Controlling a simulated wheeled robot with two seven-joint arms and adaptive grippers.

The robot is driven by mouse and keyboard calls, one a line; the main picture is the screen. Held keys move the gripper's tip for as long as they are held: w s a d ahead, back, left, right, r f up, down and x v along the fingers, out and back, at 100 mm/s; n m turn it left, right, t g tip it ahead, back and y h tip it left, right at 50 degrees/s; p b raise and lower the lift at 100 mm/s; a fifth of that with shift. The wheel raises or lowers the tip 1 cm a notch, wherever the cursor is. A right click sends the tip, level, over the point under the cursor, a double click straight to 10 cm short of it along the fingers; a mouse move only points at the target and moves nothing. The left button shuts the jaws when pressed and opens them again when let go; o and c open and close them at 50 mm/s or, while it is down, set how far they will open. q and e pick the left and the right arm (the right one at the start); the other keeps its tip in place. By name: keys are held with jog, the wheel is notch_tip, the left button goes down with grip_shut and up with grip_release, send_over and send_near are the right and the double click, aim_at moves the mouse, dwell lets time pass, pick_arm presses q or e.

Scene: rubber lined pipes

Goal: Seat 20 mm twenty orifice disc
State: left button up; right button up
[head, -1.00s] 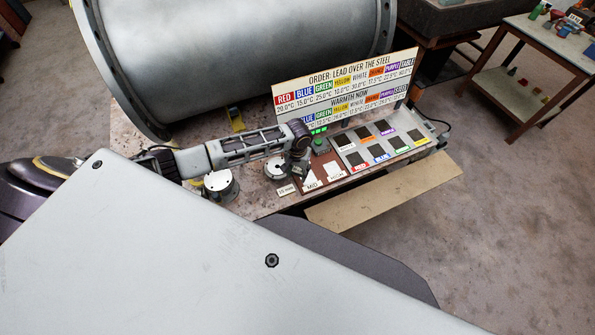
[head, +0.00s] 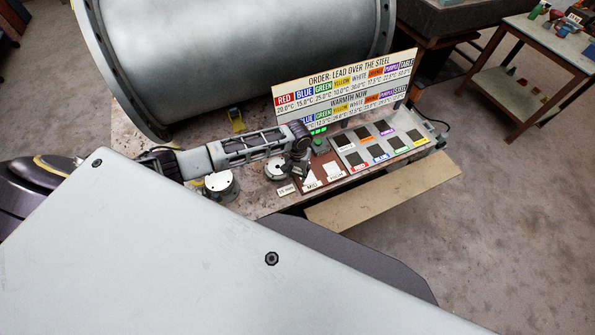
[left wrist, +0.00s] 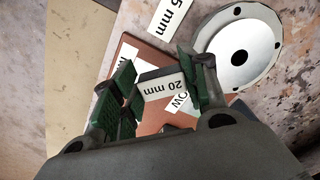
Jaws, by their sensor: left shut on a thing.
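My left gripper (head: 298,167) hangs over the brown board at the bench's front edge. In the left wrist view, its green-padded fingers (left wrist: 160,84) are shut on a piece with a white "20 mm" tag (left wrist: 165,87), the 20 mm orifice disc. Most of the disc is hidden or not distinguishable from its tag. A round white metal flange with a dark centre hole (left wrist: 237,57) lies beside the gripper, apart from the held piece. It also shows in the head view (head: 274,170), left of my gripper. My right gripper is not in view.
The brown board (head: 329,158) carries white cards, one marked "MID". A larger round white fitting (head: 221,188) stands left of it. A tray of coloured, labelled pads (head: 398,137) lies right. A sign (head: 345,85) and a big steel pipe (head: 235,50) stand behind.

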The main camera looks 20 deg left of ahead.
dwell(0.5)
pick_arm(q)
jog(key=shift+p, duration=0.5)
dwell(0.5)
dwell(1.1)
jog(key=shift+f+p, duration=0.1)
jog(key=shift+p, duration=0.3)
dwell(0.4)
jog(key=o, duration=1.1)
jog(key=shift+o, duration=0.2)
